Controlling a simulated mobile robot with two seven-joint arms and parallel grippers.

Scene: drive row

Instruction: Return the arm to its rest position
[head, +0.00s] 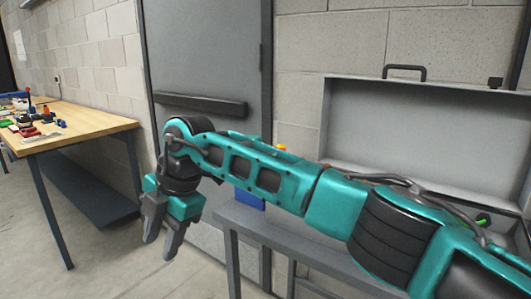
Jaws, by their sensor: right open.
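My right arm, teal and black, reaches across the head view from the lower right toward the left. My right gripper (162,241) hangs at its end, pointing down, with its two grey fingers apart and nothing between them. It is in front of the grey door, over the floor. My left gripper does not show.
A wooden workbench (95,124) with several small items stands at the left. A grey stand (232,226) is behind my arm, with a partly hidden blue thing (249,199) on it. An open grey case (395,125) is at the right. Floor shows at lower left.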

